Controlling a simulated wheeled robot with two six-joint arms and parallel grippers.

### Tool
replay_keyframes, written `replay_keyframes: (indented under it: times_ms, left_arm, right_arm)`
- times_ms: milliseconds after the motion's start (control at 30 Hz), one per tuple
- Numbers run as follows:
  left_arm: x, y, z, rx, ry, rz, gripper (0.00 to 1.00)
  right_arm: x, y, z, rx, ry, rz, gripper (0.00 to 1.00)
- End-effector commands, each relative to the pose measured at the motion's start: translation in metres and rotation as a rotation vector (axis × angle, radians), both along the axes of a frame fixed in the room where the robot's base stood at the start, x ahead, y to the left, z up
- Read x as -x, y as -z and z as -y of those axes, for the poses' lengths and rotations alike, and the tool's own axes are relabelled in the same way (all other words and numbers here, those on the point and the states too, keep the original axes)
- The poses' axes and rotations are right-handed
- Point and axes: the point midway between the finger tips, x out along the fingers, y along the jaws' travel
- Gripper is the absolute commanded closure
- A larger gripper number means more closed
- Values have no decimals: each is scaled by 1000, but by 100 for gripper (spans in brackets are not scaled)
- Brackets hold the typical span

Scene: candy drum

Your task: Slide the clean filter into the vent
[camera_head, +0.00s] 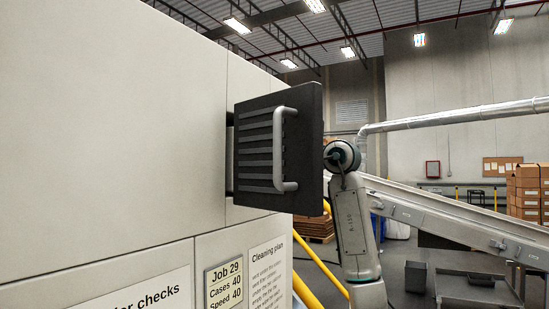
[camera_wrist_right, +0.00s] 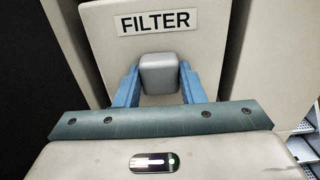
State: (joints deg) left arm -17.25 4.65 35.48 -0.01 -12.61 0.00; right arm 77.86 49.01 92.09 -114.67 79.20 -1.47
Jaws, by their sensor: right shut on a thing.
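The filter (camera_wrist_right: 105,45) shows in the right wrist view as a pale plate with a black-on-white FILTER label and a grey block-shaped grip (camera_wrist_right: 160,72). My right gripper (camera_wrist_right: 159,76) is shut on this grip, one blue finger on each side. In the head view the dark slatted vent cover (camera_head: 310,150), with a grey bar handle (camera_head: 279,150), stands out from the pale machine wall. It hides the filter, the vent opening and my right gripper. How far the filter sits in the vent cannot be told. My left gripper is not in view.
The machine wall (camera_head: 120,120) fills the left of the head view, with signs and a job plate (camera_head: 224,284) low on it. Yellow rails (camera_head: 308,291) and a sloping conveyor (camera_head: 455,217) stand beyond. Stacked boxes (camera_head: 527,190) are at the far right.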

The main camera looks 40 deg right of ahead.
Motion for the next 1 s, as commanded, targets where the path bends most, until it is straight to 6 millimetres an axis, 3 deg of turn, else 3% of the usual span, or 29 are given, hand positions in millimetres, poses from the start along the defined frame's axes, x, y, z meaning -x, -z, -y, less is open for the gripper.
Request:
replay_keyframes:
  times_ms: [500,933,967,1000]
  left_arm:
    - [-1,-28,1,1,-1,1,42]
    - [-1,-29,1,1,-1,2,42]
    - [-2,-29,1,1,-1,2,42]
    - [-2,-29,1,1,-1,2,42]
  right_arm:
    - [-41,6,-12,0,0,-1,89]
    - [-45,8,-13,1,1,0,89]
    - [-45,8,-13,1,1,0,58]
    - [-45,8,-13,1,1,0,50]
